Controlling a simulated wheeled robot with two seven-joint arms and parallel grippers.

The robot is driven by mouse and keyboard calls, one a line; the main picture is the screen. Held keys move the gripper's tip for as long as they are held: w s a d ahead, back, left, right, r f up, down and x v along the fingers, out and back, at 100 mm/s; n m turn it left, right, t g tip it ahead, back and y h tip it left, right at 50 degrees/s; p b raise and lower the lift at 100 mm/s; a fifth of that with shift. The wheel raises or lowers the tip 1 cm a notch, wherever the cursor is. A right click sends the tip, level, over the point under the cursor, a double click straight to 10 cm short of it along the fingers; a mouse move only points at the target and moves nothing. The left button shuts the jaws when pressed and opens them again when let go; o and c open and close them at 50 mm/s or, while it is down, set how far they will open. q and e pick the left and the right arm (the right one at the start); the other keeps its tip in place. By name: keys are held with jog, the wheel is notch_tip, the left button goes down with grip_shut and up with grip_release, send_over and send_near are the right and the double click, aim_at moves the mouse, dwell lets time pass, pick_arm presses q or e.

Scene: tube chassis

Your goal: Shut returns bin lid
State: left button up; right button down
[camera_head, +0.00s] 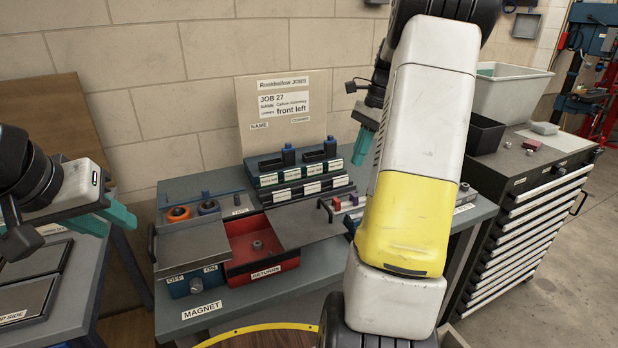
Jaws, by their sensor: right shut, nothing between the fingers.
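The red returns bin (238,228), labelled RETURNS, stands on the grey bench, its inside partly uncovered, with a small dark piece (257,246) in it. A flat grey plate (300,226) with an upright handle (325,210) lies just right of the opening; it looks like the lid, slid aside. Another grey plate (192,246) with a handle lies left of the bin. My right gripper (363,146) is shut and empty, above and behind the right plate; my arm hides part of it. My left gripper (105,218) is at the far left, away from the bin; its finger gap is unclear.
A magnet box (195,284) with OFF and ON labels sits left of the bin. A tiered rack (300,180) stands behind, before a job board (284,115). A drawer cabinet (530,190) stands further right.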

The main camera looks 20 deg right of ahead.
jog(key=shift+s+a+f, duration=0.1)
jog(key=shift+a+f, duration=1.05)
jog(key=shift+f, duration=0.55)
jog(key=shift+s+a+f, duration=0.1)
jog(key=shift+a+f, duration=1)
jog(key=shift+f, duration=0.6)
jog(key=shift+s+a+f, duration=0.1)
jog(key=shift+a+f, duration=1.05)
jog(key=shift+f, duration=0.55)
